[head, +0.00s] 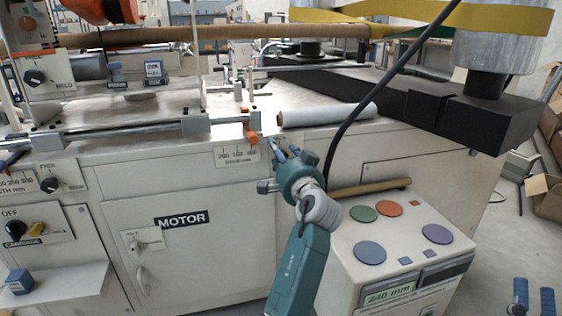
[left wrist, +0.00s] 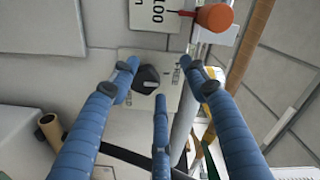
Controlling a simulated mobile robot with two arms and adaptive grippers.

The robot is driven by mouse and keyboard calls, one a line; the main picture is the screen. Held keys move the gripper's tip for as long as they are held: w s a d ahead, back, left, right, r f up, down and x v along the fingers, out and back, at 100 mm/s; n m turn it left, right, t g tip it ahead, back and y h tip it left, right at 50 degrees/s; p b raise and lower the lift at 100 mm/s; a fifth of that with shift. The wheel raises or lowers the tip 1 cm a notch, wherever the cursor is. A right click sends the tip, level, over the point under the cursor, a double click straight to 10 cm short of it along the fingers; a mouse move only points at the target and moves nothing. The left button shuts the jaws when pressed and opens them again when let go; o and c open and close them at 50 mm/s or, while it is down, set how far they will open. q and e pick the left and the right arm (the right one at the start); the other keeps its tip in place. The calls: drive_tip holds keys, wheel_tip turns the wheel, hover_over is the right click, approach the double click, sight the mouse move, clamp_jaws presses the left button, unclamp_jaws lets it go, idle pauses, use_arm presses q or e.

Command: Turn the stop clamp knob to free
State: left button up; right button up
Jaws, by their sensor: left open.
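The stop clamp knob (left wrist: 146,79) is black and sits on a pale label plate (left wrist: 134,58) in the left wrist view. In the head view the knob is hidden behind my left gripper (head: 284,152), which is at the machine's front below the orange-tipped stop. The left gripper is open, its blue fingers (left wrist: 160,85) spread around the knob's sides without visible contact. My right gripper (head: 533,298) is partly in view at the bottom right, away from the machine.
A black cable (head: 361,108) passes close on the right. A control box (head: 398,232) with coloured buttons and a cardboard tube (head: 370,188) stand at lower right.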

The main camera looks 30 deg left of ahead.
use_arm(q)
wheel_tip(320, 180, up, 8)
drive_tip(key=shift+s+a+f, duration=0.1)
drive_tip(key=shift+f, duration=0.05)
drive_tip(key=shift+f, duration=0.1)
